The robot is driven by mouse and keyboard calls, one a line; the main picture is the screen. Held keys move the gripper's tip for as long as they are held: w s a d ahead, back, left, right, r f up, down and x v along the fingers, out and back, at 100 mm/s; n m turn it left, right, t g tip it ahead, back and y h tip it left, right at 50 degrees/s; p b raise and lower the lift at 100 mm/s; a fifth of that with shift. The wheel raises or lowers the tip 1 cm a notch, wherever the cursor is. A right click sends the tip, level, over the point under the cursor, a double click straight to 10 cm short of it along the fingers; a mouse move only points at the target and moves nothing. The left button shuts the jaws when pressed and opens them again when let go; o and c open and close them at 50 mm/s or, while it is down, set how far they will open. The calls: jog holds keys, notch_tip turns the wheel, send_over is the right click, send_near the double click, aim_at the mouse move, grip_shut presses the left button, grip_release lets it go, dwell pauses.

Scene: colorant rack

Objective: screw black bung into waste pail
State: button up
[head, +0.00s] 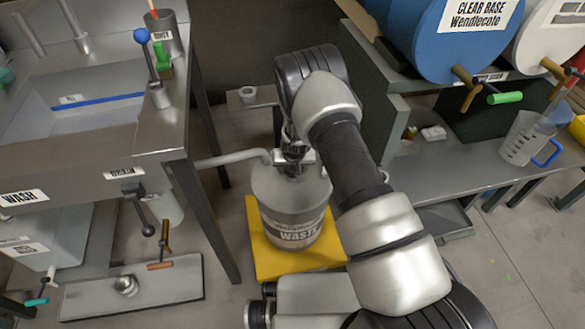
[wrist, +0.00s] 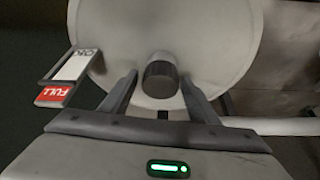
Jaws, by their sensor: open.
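The grey waste pail (head: 290,207), labelled WASTE, stands upright on a yellow base. Its pale round top (wrist: 215,40) fills much of the wrist view. The dark cylindrical bung (wrist: 161,70) stands at the pail's top, between my fingers in that view. Whether it is threaded in cannot be told. My gripper (head: 293,158) points down over the pail's top. Its two fingers are spread on either side of the bung, with a visible gap at least on the right. In the head view the bung is hidden by my wrist and gripper.
A grey pipe (head: 232,158) reaches the pail's top from the left. A tag marked OK and FULL (wrist: 62,80) sticks out at the pail's rim. The sink bench (head: 120,140) stands left; a low bench with a measuring jug (head: 524,138) stands right.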

jog(key=n+y, duration=0.1)
jog(key=n, duration=0.3)
jog(key=shift+d+n+g+y, duration=0.2)
jog(key=shift+n+g+y, duration=0.1)
jog(key=shift+y, duration=0.1)
jog(key=n, duration=0.2)
jog(key=n+y, duration=0.1)
jog(key=shift+a+n+g, duration=0.2)
jog(key=shift+n+g, duration=0.2)
jog(key=c, duration=1)
jog(key=shift+o, duration=0.2)
jog(key=shift+a+r+m, duration=0.1)
jog(key=shift+r+m, duration=0.05)
jog(key=shift+m, duration=0.55)
jog(key=m+t+h, duration=0.1)
jog(key=m+h, duration=0.1)
jog(key=m, duration=0.2)
jog(key=shift+a+m, duration=0.1)
jog(key=shift+m, duration=0.3)
jog(key=m+h, duration=0.1)
jog(key=m, duration=0.3)
jog(key=shift+h, duration=0.3)
jog(key=m+h, duration=0.1)
jog(key=m, duration=0.2)
jog(key=shift+m, duration=0.3)
jog(key=shift+c, duration=0.2)
